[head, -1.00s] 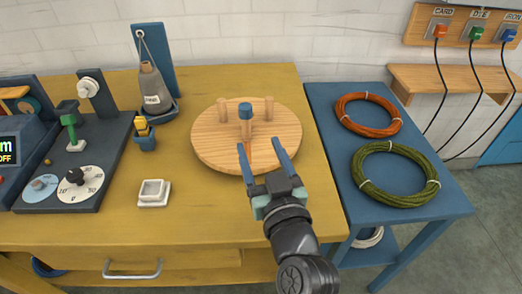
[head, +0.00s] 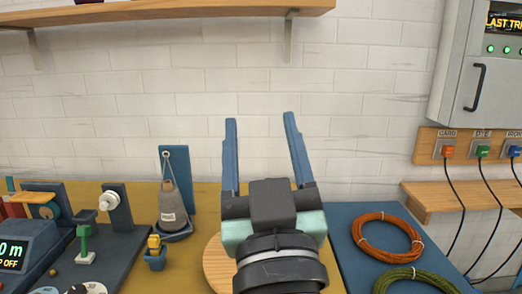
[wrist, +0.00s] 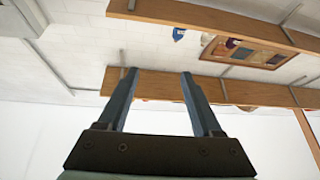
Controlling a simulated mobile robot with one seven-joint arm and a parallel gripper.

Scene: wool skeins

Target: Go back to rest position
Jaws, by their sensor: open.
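My gripper (head: 261,150) is raised in front of the white brick wall in the head view, its blue fingers spread and pointing up. Nothing is between the fingers. In the wrist view my gripper (wrist: 158,82) is also open and empty, with the wall and wooden shelves beyond it. The round wooden board (head: 216,262) on the yellow table is mostly hidden behind my arm. The orange skein (head: 388,236) and the green skein (head: 415,281) lie on the blue side table, to the right of my arm.
A wooden shelf (head: 170,14) runs along the wall above. A grey cabinet (head: 484,70) and a socket strip (head: 465,143) with plugged cables are at the right. A grey cone (head: 172,208) on a blue stand and a winding device (head: 111,201) stand at the left.

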